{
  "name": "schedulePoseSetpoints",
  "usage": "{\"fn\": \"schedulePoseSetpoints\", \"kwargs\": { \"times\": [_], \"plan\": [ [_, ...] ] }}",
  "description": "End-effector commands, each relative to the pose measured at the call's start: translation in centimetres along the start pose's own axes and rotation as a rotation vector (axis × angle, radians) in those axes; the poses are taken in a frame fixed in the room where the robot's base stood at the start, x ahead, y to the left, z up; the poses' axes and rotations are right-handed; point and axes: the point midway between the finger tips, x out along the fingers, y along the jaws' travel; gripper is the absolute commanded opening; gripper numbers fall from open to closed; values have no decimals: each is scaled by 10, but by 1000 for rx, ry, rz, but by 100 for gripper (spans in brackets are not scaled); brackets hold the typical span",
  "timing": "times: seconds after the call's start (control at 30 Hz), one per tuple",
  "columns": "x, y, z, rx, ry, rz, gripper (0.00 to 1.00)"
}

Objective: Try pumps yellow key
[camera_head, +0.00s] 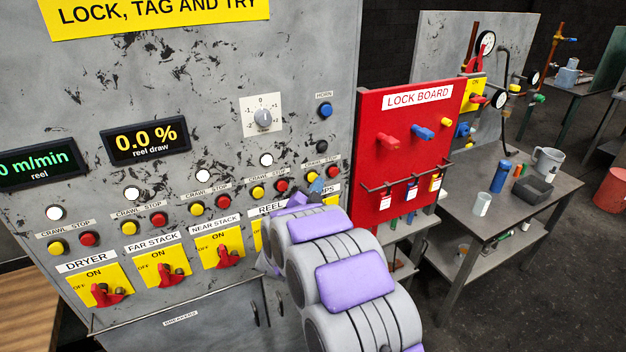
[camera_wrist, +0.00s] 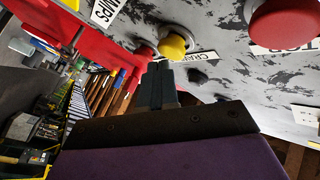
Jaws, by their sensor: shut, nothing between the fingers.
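The pumps yellow key (camera_head: 309,174) is the yellow round button at the right end of the panel's button row, with the red pumps stop button (camera_head: 333,171) to its right. In the wrist view the yellow key (camera_wrist: 174,46) is just beyond my fingertips, with a red button (camera_wrist: 145,51) to its left and a crawl label (camera_wrist: 196,57) beside it. My gripper (camera_wrist: 161,68) is shut and empty, its dark fingers pointing toward the key. I cannot tell whether they touch it. My gripper (camera_head: 317,188) covers part of the pumps label in the head view.
A large red button (camera_wrist: 286,20) is close at the wrist view's upper right. The grey panel (camera_head: 200,100) carries several crawl and stop pairs and red switches. A red lock board (camera_head: 380,110) stands close on the right, before a table (camera_head: 545,205) with cups.

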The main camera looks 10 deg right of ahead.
Motion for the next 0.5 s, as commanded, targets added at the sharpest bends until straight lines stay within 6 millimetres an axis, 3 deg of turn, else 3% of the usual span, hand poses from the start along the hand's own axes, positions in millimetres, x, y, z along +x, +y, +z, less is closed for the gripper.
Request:
{"fn": "schedulePoseSetpoints", "kwargs": {
  "times": [0.5],
  "plan": [
    [4,-3,2,1,0,0,0]
  ]
}}
